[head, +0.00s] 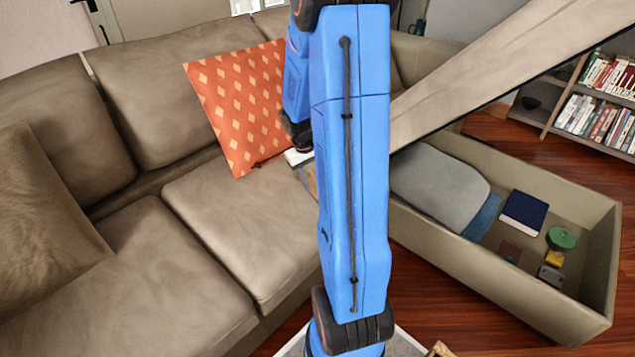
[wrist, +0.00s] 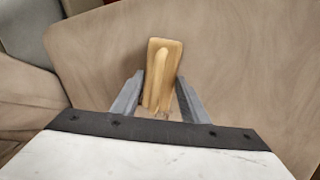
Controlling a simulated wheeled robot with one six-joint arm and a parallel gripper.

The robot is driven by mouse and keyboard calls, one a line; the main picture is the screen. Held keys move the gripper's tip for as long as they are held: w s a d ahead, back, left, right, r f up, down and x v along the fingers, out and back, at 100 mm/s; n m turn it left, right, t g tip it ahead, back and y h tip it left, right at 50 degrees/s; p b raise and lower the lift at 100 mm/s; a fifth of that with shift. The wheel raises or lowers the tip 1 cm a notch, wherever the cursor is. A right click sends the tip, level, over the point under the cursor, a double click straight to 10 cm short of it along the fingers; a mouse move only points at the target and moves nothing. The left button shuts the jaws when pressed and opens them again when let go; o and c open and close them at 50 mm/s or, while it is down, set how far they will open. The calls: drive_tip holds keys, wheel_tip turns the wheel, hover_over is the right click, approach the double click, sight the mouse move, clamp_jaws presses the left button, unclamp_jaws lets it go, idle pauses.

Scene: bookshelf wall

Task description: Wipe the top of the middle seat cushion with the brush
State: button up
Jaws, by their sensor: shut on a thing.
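My gripper (wrist: 158,104) is shut on the wooden brush (wrist: 163,62), with one grey finger on each side of it. The brush is pale yellow wood with a raised ridge along its back. Behind it in the wrist view is a broad smooth taupe surface; I cannot tell whether the brush touches it. In the head view the middle seat cushion (head: 235,225) is taupe and flat, left of my blue arm. My arm hides its right side. Only a white bit of my gripper shows beside the arm, and the brush is not clearly visible there.
An orange patterned pillow (head: 240,105) leans on the sofa back behind the cushion. A brown pillow (head: 45,225) lies at left. On the right, an open storage box (head: 600,245) holds several items under a raised slanting panel (head: 500,65). A bookshelf (head: 555,105) stands beyond.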

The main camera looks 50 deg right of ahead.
drive_tip(key=shift+w+f, duration=0.1)
drive_tip(key=shift+w, duration=1.7)
drive_tip(key=shift+w+a, duration=0.15)
drive_tip(key=shift+w, duration=4.65)
drive_tip(key=shift+d, duration=0.9)
drive_tip(key=shift+s, duration=1.6)
drive_tip(key=shift+s+d, duration=0.1)
drive_tip(key=shift+s, duration=1.6)
drive_tip(key=shift+s+d, duration=0.2)
drive_tip(key=shift+s, duration=4.55)
drive_tip(key=shift+w+d, duration=0.1)
drive_tip(key=shift+d, duration=0.8)
drive_tip(key=shift+w+a+r, duration=0.1)
drive_tip(key=shift+w, duration=1.55)
drive_tip(key=shift+w+r, duration=0.1)
drive_tip(key=shift+w, duration=1.55)
